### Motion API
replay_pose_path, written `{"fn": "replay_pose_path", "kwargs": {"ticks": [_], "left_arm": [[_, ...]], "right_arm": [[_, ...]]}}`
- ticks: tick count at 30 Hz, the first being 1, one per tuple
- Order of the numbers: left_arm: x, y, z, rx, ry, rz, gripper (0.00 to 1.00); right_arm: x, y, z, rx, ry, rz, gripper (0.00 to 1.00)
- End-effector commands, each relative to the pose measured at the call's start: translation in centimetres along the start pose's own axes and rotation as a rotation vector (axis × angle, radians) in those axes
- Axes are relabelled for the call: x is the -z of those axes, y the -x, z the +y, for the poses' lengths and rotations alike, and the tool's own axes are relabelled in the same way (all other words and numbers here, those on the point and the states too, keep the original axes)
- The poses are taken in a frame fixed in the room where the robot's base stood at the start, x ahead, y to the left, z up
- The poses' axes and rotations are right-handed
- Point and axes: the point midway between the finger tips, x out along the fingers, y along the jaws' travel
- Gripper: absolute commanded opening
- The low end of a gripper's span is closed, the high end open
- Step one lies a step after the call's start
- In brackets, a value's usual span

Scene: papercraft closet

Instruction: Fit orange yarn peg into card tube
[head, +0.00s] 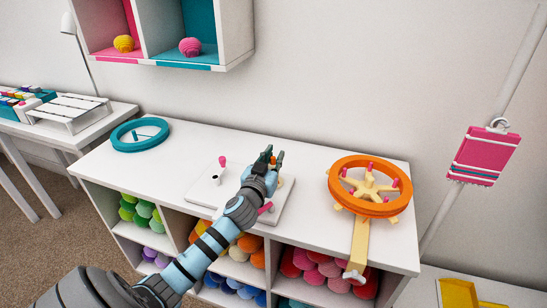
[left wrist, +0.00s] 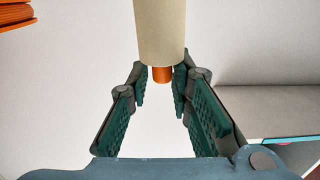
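The cream card tube (left wrist: 160,32) is at the top middle of the left wrist view. The orange yarn peg (left wrist: 161,74) shows as a short stub at the tube's lower end, in line with it; how deep it sits is hidden. My left gripper (left wrist: 160,82) has its fingers apart on either side of the stub, with gaps showing at both sides. In the head view my left gripper (head: 274,158) is over the white board (head: 203,190) on the cabinet top, with a small bit of orange at its fingers. The tube cannot be made out there. My right gripper is not in view.
An orange ring (head: 342,204) on a cream stand with pink-tipped pegs is right of the board. A teal ring (head: 119,143) lies at the left. Pink pegs (head: 223,160) are on the board. A wall shelf (head: 231,35) hangs above. The cabinet top between the teal ring and board is clear.

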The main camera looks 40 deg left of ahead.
Motion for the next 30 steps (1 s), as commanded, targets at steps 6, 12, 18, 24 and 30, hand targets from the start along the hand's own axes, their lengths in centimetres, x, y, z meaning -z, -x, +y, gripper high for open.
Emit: {"fn": "replay_pose_path", "kwargs": {"ticks": [6,12,18,24,30], "left_arm": [[-0.1,0.0,-0.1,0.002,0.000,-0.003,0.35],[0.5,0.0,-0.1,0.002,0.001,0.000,0.35],[4.9,0.0,-0.1,0.000,0.000,0.004,0.35],[9.1,0.0,-0.2,0.001,0.000,0.000,0.35],[9.9,0.0,-0.2,0.001,0.000,-0.005,0.35]], "right_arm": [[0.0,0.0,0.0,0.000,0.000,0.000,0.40],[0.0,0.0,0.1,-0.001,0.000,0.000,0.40],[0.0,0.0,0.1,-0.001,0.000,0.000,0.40],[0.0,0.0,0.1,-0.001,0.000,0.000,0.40],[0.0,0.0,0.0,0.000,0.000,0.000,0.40]]}}
